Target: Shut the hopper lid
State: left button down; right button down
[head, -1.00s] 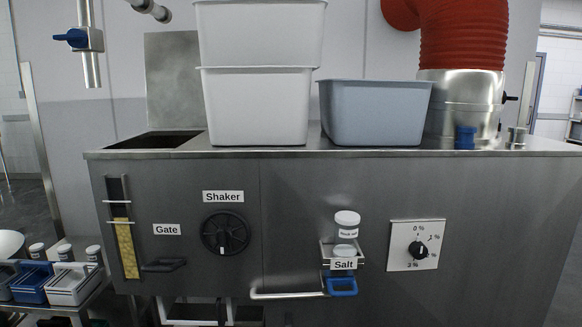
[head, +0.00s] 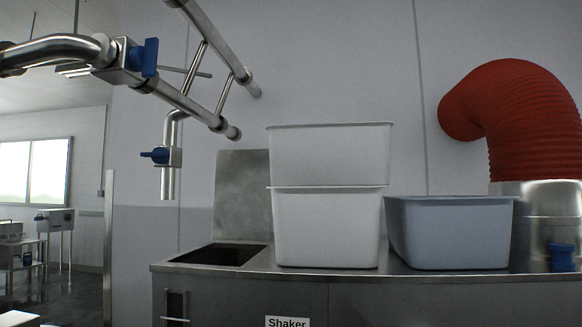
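The hopper opening (head: 222,254) is a dark rectangular hole in the left end of the steel machine top. Its lid (head: 242,193) is a flat grey metal plate that stands upright behind the opening, against the wall side, so the hopper is open. The lid's lower right part is partly hidden by the stacked white tubs. Neither of my grippers shows in the head view.
Two stacked white tubs (head: 328,228) stand right of the hopper opening. A blue-grey tub (head: 452,234) stands farther right, before a red duct (head: 520,112). A pipe with a blue-handled valve (head: 160,156) hangs left of the lid. Steel pipes run overhead.

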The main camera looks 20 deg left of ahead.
aim_at(242, 201)
jog(key=i+j+z, duration=0.15)
jog(key=j+z, duration=0.25)
jog(key=j, duration=0.8)
jog(key=j+z, duration=0.4)
jog(key=j, duration=0.8)
